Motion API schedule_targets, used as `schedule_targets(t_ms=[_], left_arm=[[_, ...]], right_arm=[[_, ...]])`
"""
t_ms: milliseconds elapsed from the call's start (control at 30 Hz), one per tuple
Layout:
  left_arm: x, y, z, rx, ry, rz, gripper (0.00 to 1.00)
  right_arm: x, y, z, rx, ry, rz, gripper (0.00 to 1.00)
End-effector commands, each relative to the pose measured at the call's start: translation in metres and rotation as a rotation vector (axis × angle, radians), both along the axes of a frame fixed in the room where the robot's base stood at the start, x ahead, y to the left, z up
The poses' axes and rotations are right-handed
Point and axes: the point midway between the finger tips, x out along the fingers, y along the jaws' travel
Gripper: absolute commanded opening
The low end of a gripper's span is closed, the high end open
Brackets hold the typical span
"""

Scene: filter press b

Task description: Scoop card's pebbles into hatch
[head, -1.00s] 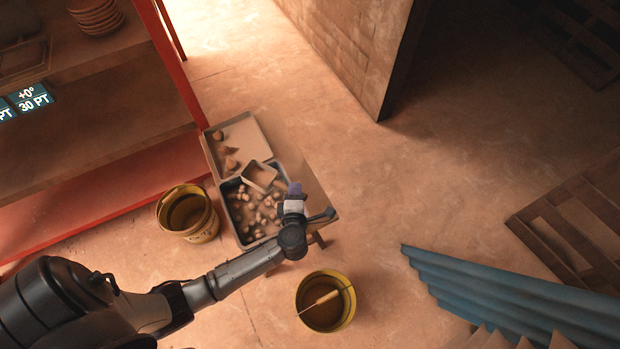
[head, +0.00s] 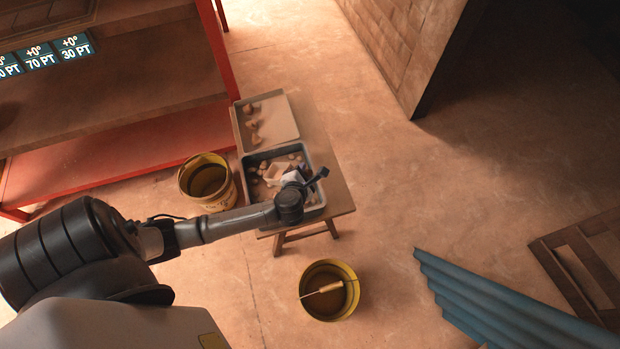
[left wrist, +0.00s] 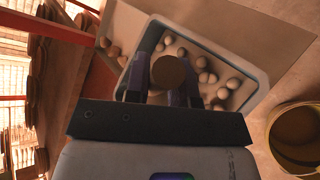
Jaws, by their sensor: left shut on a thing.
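A grey-rimmed tray (head: 313,203) with several round pebbles (head: 292,157) stands on a small wooden table. A small light scoop (head: 276,172) is inside this tray, among the pebbles. My left gripper (head: 297,180) is over the tray, shut on the scoop's handle; its round brown end (left wrist: 173,71) shows between the fingers in the left wrist view. My left arm and gripper hide part of the tray. Blue cards (head: 74,47) with white print are at the shelf, upper left; the writing includes "+0°", "70 PT" and "30 PT". I cannot make out a hatch.
A flatter tray (head: 280,118) with several brown pieces lies behind on the table (head: 340,196). One yellow bucket (head: 207,182) stands left of the table, another (head: 330,290) with a handle in front. Blue corrugated sheets (head: 480,300) and a wooden pallet (head: 575,265) lie right. Floor between is clear.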

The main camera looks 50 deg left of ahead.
Motion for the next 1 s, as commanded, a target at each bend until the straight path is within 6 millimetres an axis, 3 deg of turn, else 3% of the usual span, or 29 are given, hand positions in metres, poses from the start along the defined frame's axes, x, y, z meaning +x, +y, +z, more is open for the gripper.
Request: schedule_targets(t_ms=[100, 400, 1000], left_arm=[[0.0, -0.002, -0.02, 0.009, 0.008, 0.002, 0.0], [0.001, -0.002, -0.044, 0.014, 0.008, 0.002, 0.0], [0.001, -0.002, -0.055, 0.014, 0.009, 0.001, 0.0]], right_arm=[[0.0, 0.0, -0.011, -0.002, 0.002, 0.002, 0.58], [0.0, -0.003, -0.024, -0.008, 0.001, 0.006, 0.58], [0.0, 0.0, -0.028, 0.001, 0.0, -0.001, 0.58]])
